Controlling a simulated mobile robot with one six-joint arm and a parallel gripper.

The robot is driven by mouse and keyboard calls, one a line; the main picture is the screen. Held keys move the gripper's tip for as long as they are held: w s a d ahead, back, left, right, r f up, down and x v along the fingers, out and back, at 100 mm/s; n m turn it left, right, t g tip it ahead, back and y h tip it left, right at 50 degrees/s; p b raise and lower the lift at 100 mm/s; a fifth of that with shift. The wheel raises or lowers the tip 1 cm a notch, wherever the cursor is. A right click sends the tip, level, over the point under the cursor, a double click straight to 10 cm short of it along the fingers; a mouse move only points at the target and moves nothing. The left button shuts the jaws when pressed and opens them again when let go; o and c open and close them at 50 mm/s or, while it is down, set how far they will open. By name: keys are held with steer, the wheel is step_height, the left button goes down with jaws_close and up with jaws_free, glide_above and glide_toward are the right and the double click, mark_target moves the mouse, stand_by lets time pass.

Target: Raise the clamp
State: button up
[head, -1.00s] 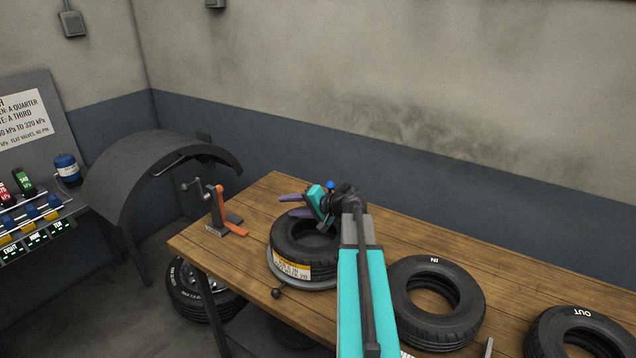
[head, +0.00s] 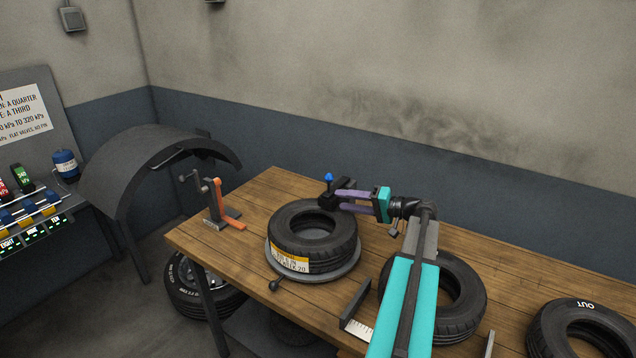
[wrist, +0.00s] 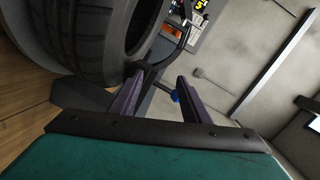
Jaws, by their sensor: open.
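A dark clamp with a blue tip (head: 328,177) stands at the back edge of the tyre (head: 287,224) on the round turntable; I take this to be the clamp. My gripper (head: 343,199) is open, its purple fingers pointing left at the clamp's dark part, just behind and right of the tyre. In the wrist view the two fingers (wrist: 160,82) are apart, with a dark part of the clamp between or just beyond their tips. A blue part (wrist: 175,96) shows beside the right finger. I cannot tell whether the fingers touch it.
A crank stand with an orange part (head: 222,205) stands at the table's left end. A dark bracket with a white scale (head: 355,312) stands right of the turntable. Two more tyres lie on the right, one (head: 461,292) partly behind my arm, the other marked OUT (head: 545,335).

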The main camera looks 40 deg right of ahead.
steer(key=d+n+b, duration=0.1)
steer(key=n+b, duration=0.1)
steer(key=d+r+n+y+b, duration=0.1)
steer(key=n+b, duration=0.1)
steer(key=n, duration=0.1)
steer(key=d+r+n+b, duration=0.1)
steer(key=n+b, duration=0.1)
steer(key=n, duration=0.1)
steer(key=shift+w+d+t+y, duration=0.2)
steer(key=shift+t+y, duration=0.1)
steer(key=shift+s+d+r+n+y+b, duration=0.1)
steer(key=shift+d+r+n+y+b, duration=0.1)
steer(key=shift+r+n+b, duration=0.5)
steer(key=shift+s+d+r+n+y+b, duration=0.15)
steer(key=shift+r+n+b, duration=0.15)
steer(key=shift+n, duration=0.65)
steer(key=shift+w+d+r+n+y+b, duration=0.1)
steer(key=shift+d+r+n+b, duration=0.1)
steer(key=shift+r+n+b, duration=0.4)
steer(key=shift+f+n, duration=0.2)
steer(key=shift+n, duration=0.05)
steer(key=p+x, duration=0.5)
steer(key=x, duration=0.8)
steer(key=shift+w+a, duration=0.2)
steer(key=shift+w, duration=0.15)
steer(key=shift+r, duration=0.15)
steer(key=shift+d, duration=0.1)
jaws_close()
